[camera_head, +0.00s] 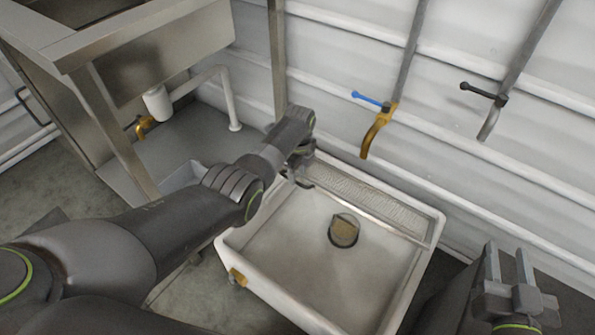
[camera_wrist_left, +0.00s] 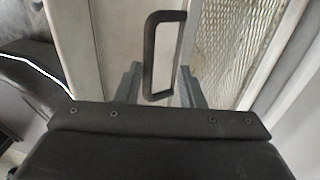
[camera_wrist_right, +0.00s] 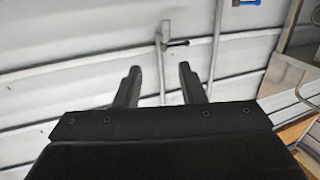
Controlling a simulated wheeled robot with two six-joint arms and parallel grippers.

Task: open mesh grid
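The mesh grid (camera_head: 375,200) is a grey panel along the wall side of a white basin (camera_head: 290,290). It also shows in the left wrist view (camera_wrist_left: 232,50), at the right. A dark U-shaped handle (camera_wrist_left: 150,55) stands between the fingertips of my left gripper (camera_wrist_left: 160,80), which are apart and not visibly clamped on it. In the head view my left gripper (camera_head: 298,172) is at the grid's left end and partly hides the handle. My right gripper (camera_head: 507,252) is open and empty, right of the basin; its fingers also show in the right wrist view (camera_wrist_right: 158,80).
A blue-handled brass tap (camera_head: 380,125) and a black-handled tap (camera_head: 490,110) hang on the white wall above the basin. A steel sink unit (camera_head: 150,60) with a white drain pipe (camera_head: 228,100) stands left. A round drain (camera_head: 343,230) is in the basin.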

